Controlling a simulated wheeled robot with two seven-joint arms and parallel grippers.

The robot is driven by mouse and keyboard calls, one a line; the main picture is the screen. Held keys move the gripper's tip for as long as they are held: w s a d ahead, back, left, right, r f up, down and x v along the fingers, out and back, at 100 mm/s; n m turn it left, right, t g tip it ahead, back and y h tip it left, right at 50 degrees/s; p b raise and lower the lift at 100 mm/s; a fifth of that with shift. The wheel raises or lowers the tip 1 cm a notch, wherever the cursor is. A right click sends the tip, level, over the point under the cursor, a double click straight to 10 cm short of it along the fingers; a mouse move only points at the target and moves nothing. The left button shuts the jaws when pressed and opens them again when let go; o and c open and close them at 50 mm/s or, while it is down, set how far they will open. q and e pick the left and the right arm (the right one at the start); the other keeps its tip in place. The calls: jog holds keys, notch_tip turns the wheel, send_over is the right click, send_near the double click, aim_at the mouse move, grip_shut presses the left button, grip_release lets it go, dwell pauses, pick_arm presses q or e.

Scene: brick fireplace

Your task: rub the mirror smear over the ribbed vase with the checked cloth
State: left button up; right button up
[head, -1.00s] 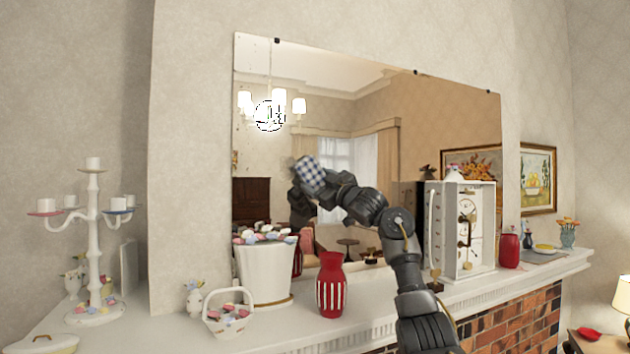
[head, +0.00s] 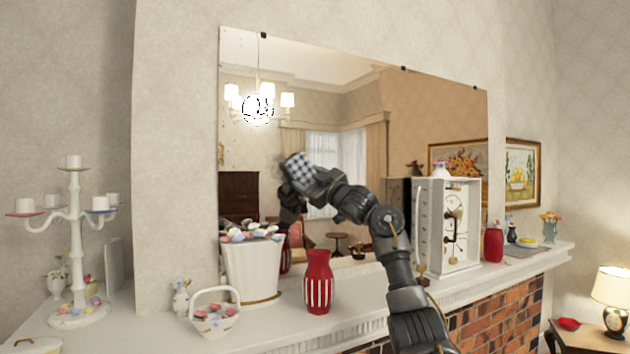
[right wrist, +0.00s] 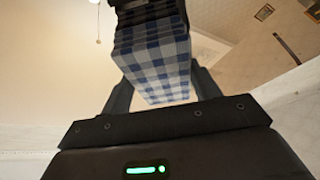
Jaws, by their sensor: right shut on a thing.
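The blue-and-white checked cloth (head: 299,167) is held up in front of the mirror (head: 350,90), above the ribbed vase. My right gripper (head: 308,177) is shut on it. The right wrist view shows the checked cloth (right wrist: 158,65) between the fingers. A faint grey smear (head: 283,163) shows on the glass beside the cloth's left edge; the cloth may cover part of it. I cannot tell whether the cloth touches the glass. The ribbed vase (head: 318,282), red with white stripes, stands upright on the mantel below. My left gripper is not in view.
A white planter (head: 250,270) and a white basket (head: 213,318) stand left of the vase. A white clock (head: 452,225) stands close to the right of my arm. A white candelabrum (head: 75,235) is far left. The mantel (head: 370,305) has a bare front strip.

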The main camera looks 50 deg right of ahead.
jog(key=shift+w+a, duration=0.15)
jog(key=shift+a, duration=0.35)
jog(key=shift+w+a, duration=0.15)
jog(key=shift+a, duration=0.35)
jog(key=shift+w+a, duration=0.35)
jog(key=shift+a, duration=0.55)
jog(key=shift+w+a, duration=0.35)
jog(key=shift+a, duration=0.55)
jog(key=shift+w+a, duration=0.2)
jog(key=shift+a, duration=0.45)
jog(key=shift+w+a, duration=0.25)
jog(key=shift+a, duration=0.35)
jog(key=shift+w+a, duration=0.2)
jog(key=shift+a, duration=0.45)
jog(key=shift+r+p, duration=1.1)
jog(key=shift+p, duration=0.05)
jog(key=shift+f, duration=0.1)
jog(key=shift+d, duration=0.15)
jog(key=shift+s+d+p, duration=0.1)
jog(key=shift+s+d, duration=0.15)
jog(key=shift+d, duration=0.35)
jog(key=shift+s+d+p, duration=0.15)
jog(key=shift+s+d, duration=0.1)
jog(key=shift+d, duration=0.4)
jog(key=shift+s+d+p, duration=0.1)
jog(key=shift+s+d, duration=0.15)
jog(key=shift+d, duration=0.35)
